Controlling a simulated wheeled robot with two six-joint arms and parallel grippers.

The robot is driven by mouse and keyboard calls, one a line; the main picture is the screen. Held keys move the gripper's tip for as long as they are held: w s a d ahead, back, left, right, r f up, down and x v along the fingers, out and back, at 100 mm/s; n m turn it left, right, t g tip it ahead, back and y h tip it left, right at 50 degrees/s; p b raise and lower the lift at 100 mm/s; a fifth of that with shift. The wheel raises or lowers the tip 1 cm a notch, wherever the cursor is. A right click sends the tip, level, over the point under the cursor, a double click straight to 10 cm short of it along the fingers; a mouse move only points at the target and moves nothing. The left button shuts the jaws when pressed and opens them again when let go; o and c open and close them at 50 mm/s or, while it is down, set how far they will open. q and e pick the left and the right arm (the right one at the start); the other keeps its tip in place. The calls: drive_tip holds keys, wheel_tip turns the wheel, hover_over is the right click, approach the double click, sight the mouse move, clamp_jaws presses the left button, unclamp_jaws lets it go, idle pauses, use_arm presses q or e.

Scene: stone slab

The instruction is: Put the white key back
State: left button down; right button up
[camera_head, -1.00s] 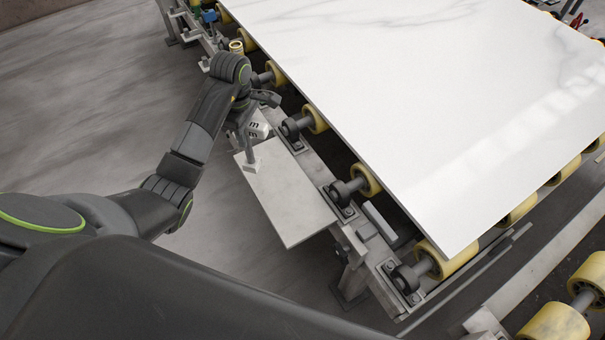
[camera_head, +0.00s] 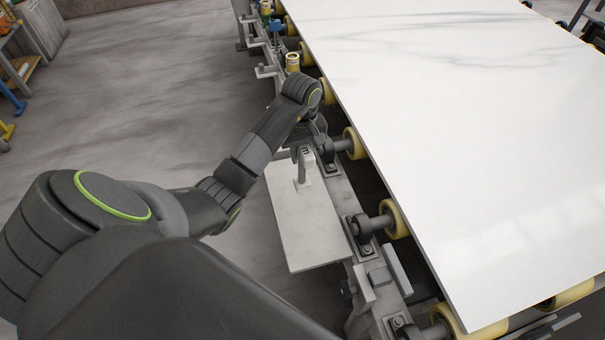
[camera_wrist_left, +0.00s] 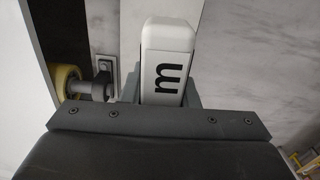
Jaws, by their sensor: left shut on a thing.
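The white key (camera_wrist_left: 166,62) is a white block with rounded corners and a black "m" on its face, seen close in the left wrist view. My left gripper (camera_head: 310,138) is shut on it, with grey finger parts on both sides of the block. In the head view only a small part of the key (camera_head: 307,153) shows, below my wrist. It is by the far end of a pale side plate (camera_head: 306,230), near the roller frame. I cannot tell whether it touches anything below. My right gripper is not in view.
A large white marble slab (camera_head: 460,130) lies on yellow rollers (camera_head: 395,218) right of my left arm. Bracketed fittings (camera_head: 292,62) line the frame's edge beyond my wrist. Open floor (camera_head: 160,100) lies to the left.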

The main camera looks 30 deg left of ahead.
use_arm(q)
drive_tip(key=shift+r+m, duration=0.15)
drive_tip(key=shift+m, duration=0.15)
drive_tip(key=shift+s+a+f, duration=0.1)
drive_tip(key=shift+f, duration=0.15)
drive_tip(key=b, duration=0.6)
hover_over(301, 182)
drive_tip(key=f, duration=0.3)
drive_tip(key=w+f, duration=0.1)
drive_tip(key=f, duration=0.1)
drive_tip(key=shift+a, duration=0.2)
drive_tip(key=shift+s+f+p, duration=0.1)
drive_tip(key=shift+f+p, duration=0.15)
drive_tip(key=shift+p, duration=0.35)
wheel_tip(301, 182, down, 4)
drive_tip(key=shift+r+p, duration=0.1)
drive_tip(key=shift+p, duration=0.25)
drive_tip(key=shift+f, duration=0.25)
drive_tip(key=c, duration=1.1)
unclamp_jaws()
